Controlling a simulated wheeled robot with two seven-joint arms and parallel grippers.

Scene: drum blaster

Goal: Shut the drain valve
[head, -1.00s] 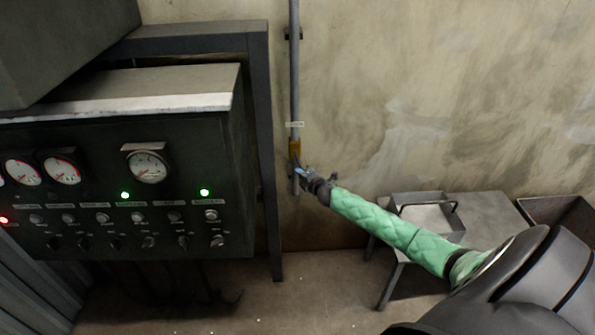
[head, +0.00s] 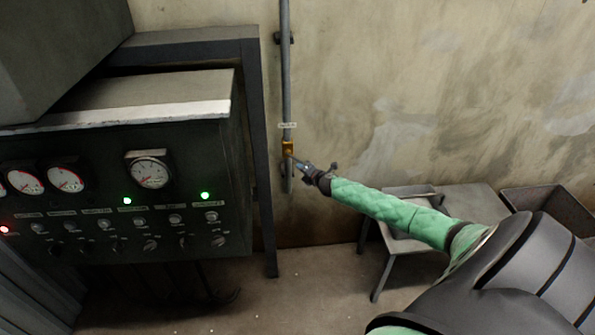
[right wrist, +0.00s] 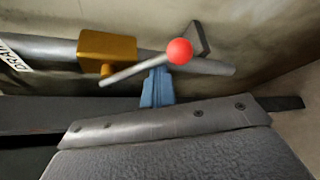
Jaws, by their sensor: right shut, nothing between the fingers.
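The drain valve has a brass-coloured body (head: 288,148) on a vertical grey pipe against the wall; it also shows in the right wrist view (right wrist: 106,50). Its thin grey lever (right wrist: 137,70) ends in a red ball (right wrist: 180,51) and lies at a slant to the pipe in the wrist view. My right gripper (head: 299,163) is shut and empty, just below and right of the valve body. Its blue fingertips (right wrist: 157,86) are at the lever near the ball; whether they touch it I cannot tell. My left gripper is out of view.
A control panel (head: 120,220) with gauges and lit lamps stands left of the pipe, with a dark frame post (head: 263,170) between. A low table (head: 470,205) with a tray and a dark bin (head: 550,205) stand to the right. The wall right of the pipe is bare.

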